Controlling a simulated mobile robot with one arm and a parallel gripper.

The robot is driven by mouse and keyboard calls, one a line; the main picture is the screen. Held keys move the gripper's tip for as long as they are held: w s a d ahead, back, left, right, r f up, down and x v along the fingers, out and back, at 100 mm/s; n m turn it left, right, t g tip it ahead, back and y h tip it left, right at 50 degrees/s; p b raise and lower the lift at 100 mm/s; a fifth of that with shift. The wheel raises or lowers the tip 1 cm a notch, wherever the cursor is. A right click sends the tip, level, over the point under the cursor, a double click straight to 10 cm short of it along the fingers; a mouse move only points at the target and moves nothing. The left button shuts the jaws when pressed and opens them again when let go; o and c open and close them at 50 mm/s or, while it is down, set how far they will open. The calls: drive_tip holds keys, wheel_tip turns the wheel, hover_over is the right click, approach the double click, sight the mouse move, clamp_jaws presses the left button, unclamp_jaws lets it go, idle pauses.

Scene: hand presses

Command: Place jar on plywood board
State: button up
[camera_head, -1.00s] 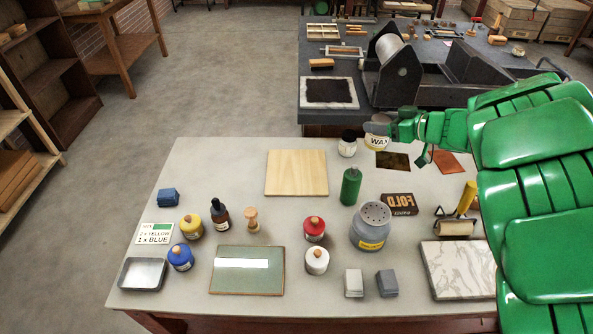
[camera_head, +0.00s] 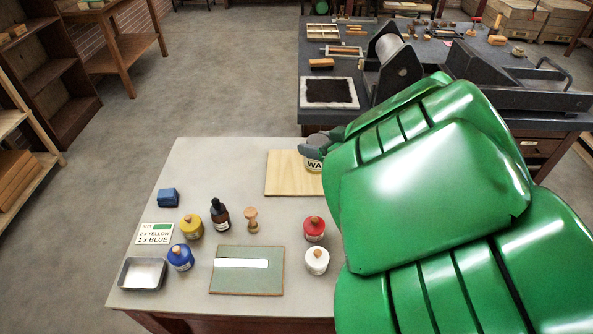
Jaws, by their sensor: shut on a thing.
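The jar (camera_head: 313,165) has a white label with dark letters reading "WA". My gripper (camera_head: 312,148) is shut on it near its top, and my green arm hides part of both. The jar shows in front of the right part of the plywood board (camera_head: 285,175), a pale wooden square at the back of the light table. I cannot tell whether the jar touches the board or hangs just above it. The left part of the board is bare.
My arm covers the table's right side. Red (camera_head: 314,228) and white (camera_head: 317,260) jars, a wooden stamp (camera_head: 251,219), a brown dropper bottle (camera_head: 220,214) and a green plate (camera_head: 246,270) stand nearer the front. A dark press table (camera_head: 330,118) is behind.

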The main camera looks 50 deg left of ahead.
sight(307, 167)
drive_tip(key=shift+s+d+f, duration=0.1)
drive_tip(key=shift+s+f, duration=0.9)
drive_tip(key=shift+f, duration=0.2)
drive_tip(key=shift+s+d+f, duration=0.1)
drive_tip(key=shift+s+f, duration=0.9)
drive_tip(key=shift+f, duration=0.15)
drive_tip(key=shift+w+a+f, duration=1.3)
drive_tip(key=shift+a+f, duration=0.65)
drive_tip(key=shift+f, duration=0.25)
drive_tip(key=shift+w+a+f, duration=1.35)
drive_tip(key=shift+a+f, duration=0.55)
drive_tip(key=shift+f, duration=0.35)
drive_tip(key=shift+w+a+f, duration=1.3)
drive_tip(key=shift+a+f, duration=0.65)
drive_tip(key=shift+f, duration=0.25)
drive_tip(key=shift+f, duration=0.1)
drive_tip(key=o, duration=1.3)
